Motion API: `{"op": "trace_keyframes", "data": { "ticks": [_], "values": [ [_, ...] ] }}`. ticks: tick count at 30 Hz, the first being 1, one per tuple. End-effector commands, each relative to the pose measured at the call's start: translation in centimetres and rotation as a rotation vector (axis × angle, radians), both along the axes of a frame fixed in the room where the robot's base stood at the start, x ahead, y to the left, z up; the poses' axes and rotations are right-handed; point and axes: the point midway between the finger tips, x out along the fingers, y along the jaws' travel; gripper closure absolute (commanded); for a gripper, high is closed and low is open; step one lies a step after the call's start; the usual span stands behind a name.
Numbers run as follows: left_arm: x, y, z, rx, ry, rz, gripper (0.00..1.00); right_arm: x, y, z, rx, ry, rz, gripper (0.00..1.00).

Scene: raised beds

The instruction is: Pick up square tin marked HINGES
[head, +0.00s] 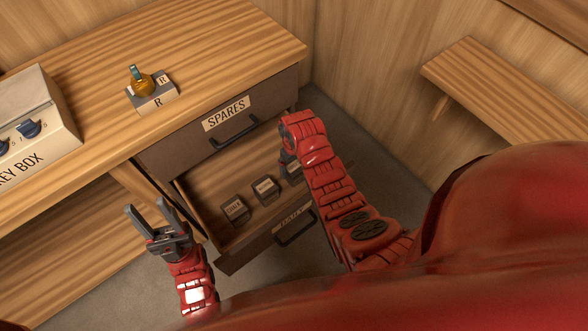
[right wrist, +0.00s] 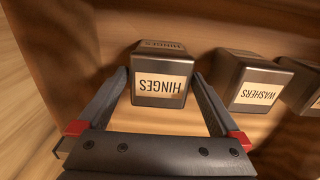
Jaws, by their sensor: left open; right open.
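The square dark tin marked HINGES (right wrist: 162,98) sits in an open drawer, with its cream label upside down in the right wrist view. My right gripper (right wrist: 160,76) is open, with one finger on each side of the tin; I cannot tell whether they touch it. In the head view, my right forearm and hand hide most of this tin and the right fingertips. My left gripper (head: 145,204) is open and empty, left of the open drawer, in front of the bench.
The tin marked WASHERS (right wrist: 258,84) stands beside HINGES, with another tin (right wrist: 304,90) beyond. The open DAILY drawer (head: 262,243) lies below the shut SPARES drawer (head: 172,155). A key box (head: 30,110) and a small block (head: 151,101) with a yellow-topped piece stand on the bench.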

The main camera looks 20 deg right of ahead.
Motion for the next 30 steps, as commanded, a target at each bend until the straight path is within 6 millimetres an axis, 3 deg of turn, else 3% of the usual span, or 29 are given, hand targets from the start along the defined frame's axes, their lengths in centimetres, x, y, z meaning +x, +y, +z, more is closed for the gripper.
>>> {"op": "trace_keyframes", "data": {
  "ticks": [6,21,30],
  "values": [
    [0.0,0.0,0.0,0.0,0.0,0.0,0.5,0.02,0.02,-0.07,0.0,0.0,0.0,0.02],
    [0.0,0.0,-0.01,0.0,0.0,0.0,0.5,0.03,0.03,-0.02,0.0,-0.001,0.0,0.92],
    [0.0,0.0,-0.01,0.0,0.0,0.0,0.5,0.08,0.04,0.16,0.001,-0.002,0.001,0.94]
  ]
}}
